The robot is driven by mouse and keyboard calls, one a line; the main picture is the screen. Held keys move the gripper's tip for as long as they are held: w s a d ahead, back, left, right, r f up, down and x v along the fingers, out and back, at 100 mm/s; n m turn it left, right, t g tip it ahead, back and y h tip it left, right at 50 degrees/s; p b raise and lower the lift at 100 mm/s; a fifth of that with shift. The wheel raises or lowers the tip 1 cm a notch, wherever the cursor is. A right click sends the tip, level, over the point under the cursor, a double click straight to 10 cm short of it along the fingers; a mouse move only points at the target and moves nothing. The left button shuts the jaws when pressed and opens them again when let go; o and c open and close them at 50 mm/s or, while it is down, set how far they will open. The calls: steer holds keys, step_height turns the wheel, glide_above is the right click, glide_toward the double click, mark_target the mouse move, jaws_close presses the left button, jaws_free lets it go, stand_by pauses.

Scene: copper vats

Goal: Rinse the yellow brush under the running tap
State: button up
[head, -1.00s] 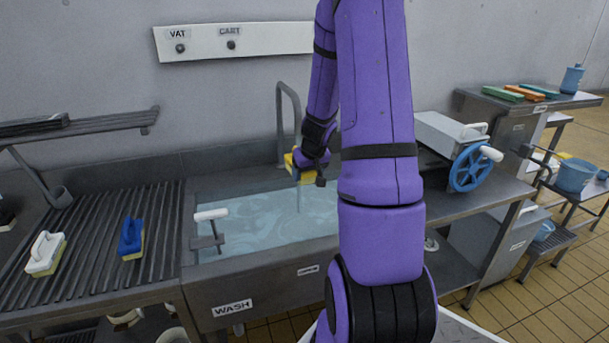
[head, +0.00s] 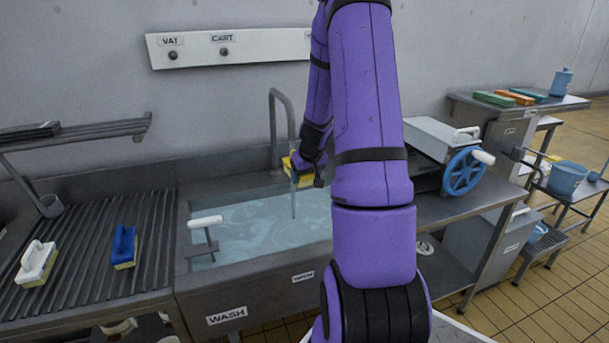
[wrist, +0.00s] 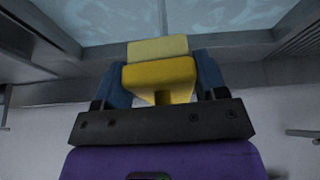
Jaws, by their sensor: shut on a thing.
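The yellow brush (head: 303,180) is held in my gripper (head: 296,170), over the back of the water-filled sink (head: 235,264). In the wrist view the brush (wrist: 160,75) sits between both blue fingers, its pale side farther from me. The grey tap (head: 273,122) arches over the sink from the back. A thin water stream (head: 293,203) falls from its spout into the water, passing at the brush in the head view. In the wrist view a faint stream (wrist: 162,14) shows just beyond the brush. I cannot tell whether water touches it.
A blue brush (head: 124,246) and a white brush (head: 36,263) lie on the ribbed drainboard (head: 90,240) at left. A white-handled lever (head: 205,222) stands at the sink's left edge. A machine with a blue wheel (head: 464,172) stands right of the sink.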

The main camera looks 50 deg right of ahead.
steer(key=shift+s+d, duration=0.15)
steer(key=shift+s, duration=0.15)
steer(key=shift+s, duration=0.25)
steer(key=shift+w, duration=0.15)
steer(key=shift+w, duration=0.4)
steer(key=shift+s, duration=0.15)
stand_by(0.4)
steer(key=shift+s, duration=0.4)
steer(key=shift+s+a, duration=0.45)
steer(key=shift+a, duration=0.8)
steer(key=shift+s+a, duration=0.4)
steer(key=shift+a, duration=0.8)
steer(key=shift+s+a, duration=0.45)
steer(key=shift+a, duration=0.8)
